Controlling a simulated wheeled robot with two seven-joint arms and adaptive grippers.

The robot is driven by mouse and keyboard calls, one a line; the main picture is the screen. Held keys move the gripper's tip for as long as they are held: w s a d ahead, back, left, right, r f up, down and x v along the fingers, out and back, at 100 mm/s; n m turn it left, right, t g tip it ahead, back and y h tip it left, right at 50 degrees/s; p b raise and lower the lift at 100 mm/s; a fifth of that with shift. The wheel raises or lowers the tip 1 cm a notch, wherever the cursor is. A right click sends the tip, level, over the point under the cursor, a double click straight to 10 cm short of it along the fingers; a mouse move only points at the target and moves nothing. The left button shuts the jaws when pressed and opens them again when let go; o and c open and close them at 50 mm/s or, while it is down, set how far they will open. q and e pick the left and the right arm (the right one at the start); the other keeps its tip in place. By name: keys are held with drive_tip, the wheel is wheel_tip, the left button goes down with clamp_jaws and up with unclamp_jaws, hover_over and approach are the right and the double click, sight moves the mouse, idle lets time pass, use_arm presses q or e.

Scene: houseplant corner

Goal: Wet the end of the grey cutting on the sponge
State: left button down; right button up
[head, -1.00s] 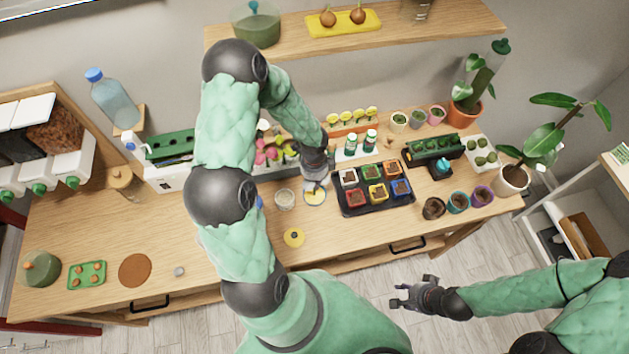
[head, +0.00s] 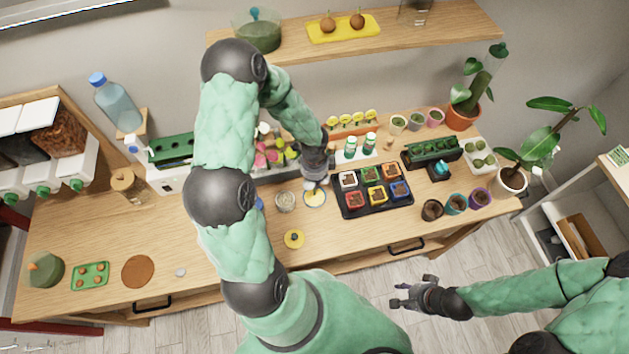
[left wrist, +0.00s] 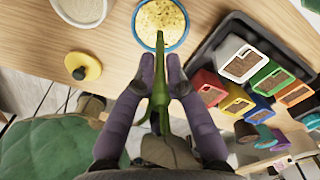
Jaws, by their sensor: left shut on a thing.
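The stem's end points toward the yellow sponge (left wrist: 160,14), which sits in a round blue-rimmed dish and also shows in the head view (head: 314,198). The end overlaps the dish's near rim in the picture. I cannot tell whether it touches the sponge. My right gripper (head: 413,296) is open and empty, over the floor in front of the table.
A dish of pale grains (head: 285,202) stands just left of the sponge dish. A yellow disc with a dark knob (head: 294,239) lies nearer the front edge. A black tray (head: 347,211) of colored pots is close on the right.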

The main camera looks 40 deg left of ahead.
use_arm(q)
drive_tip(key=shift+r+p, duration=1.95)
drive_tip(key=shift+r, duration=0.55)
drive_tip(key=shift+w+f+b, duration=0.15)
drive_tip(key=shift+w+b, duration=0.05)
drive_tip(key=shift+b, duration=0.1)
drive_tip(key=w+d+n+b, duration=0.8)
drive_tip(key=w+b, duration=0.4)
drive_tip(key=b, duration=0.4)
drive_tip(key=w+d+r+n+b, duration=0.1)
drive_tip(key=d+r+n+b, duration=0.1)
drive_tip(key=d+b, duration=0.4)
drive_tip(key=shift+d+r+n+b, duration=0.3)
drive_tip(key=shift+d+n+b, duration=0.1)
drive_tip(key=shift+n, duration=0.4)
